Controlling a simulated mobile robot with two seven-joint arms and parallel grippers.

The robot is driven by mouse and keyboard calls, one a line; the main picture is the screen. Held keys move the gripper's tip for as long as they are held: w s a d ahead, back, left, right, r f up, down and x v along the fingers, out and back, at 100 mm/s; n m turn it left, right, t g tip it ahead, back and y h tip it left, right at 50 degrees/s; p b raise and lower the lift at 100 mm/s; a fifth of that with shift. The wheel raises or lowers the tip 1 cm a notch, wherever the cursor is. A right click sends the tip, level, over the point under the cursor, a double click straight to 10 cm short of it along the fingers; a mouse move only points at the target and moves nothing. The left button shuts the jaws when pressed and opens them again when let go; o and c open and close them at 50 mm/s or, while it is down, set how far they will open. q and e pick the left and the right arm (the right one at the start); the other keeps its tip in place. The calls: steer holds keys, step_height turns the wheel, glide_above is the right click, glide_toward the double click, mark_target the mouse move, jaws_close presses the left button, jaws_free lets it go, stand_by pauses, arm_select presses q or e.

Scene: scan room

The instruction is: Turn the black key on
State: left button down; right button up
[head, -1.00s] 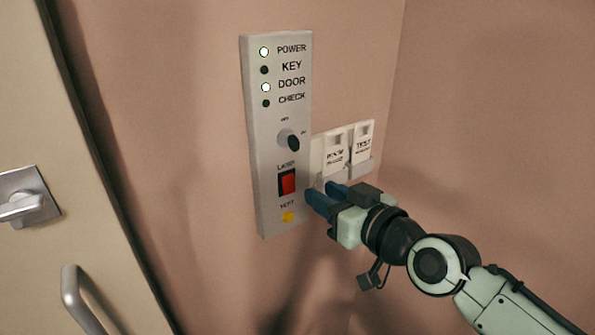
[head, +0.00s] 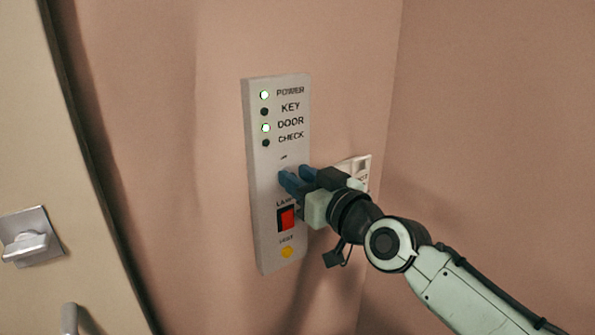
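The grey control panel (head: 263,200) is on the pink wall in the head view. Its POWER light (head: 264,95) and DOOR light (head: 264,128) are lit; the KEY light (head: 264,111) and CHECK light (head: 266,143) are dark. My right gripper (head: 293,176) is at the panel, just above the red switch, with its two blue fingers apart. The black key is hidden behind the fingers, so I cannot tell whether they touch it or stand around it. My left gripper is not in view.
The red switch (head: 286,219) and a yellow button (head: 287,252) are low on the panel. White card holders (head: 361,165) on the wall are mostly behind my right gripper. A beige door with a handle (head: 30,245) is at the left.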

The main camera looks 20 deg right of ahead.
steer(key=shift+w+a, duration=0.15)
steer(key=shift+w, duration=0.25)
steer(key=shift+c, duration=0.3)
jaws_close()
steer(key=m, duration=0.4)
steer(key=shift+w+d+f+m, duration=0.1)
steer(key=shift+d+m, duration=0.2)
steer(key=m, duration=0.4)
steer(key=shift+d+f+m, duration=0.15)
steer(key=shift+d+m, duration=0.05)
steer(key=shift+m, duration=0.1)
steer(key=shift+w+d+f+m, duration=0.1)
steer(key=shift+f+m, duration=0.05)
steer(key=shift+m, duration=1.3)
steer(key=shift+f+m, duration=0.2)
steer(key=shift+m, duration=1.3)
steer(key=shift+w+d+f+m, duration=0.1)
steer(key=shift+f+m, duration=0.05)
steer(key=shift+m, duration=1.3)
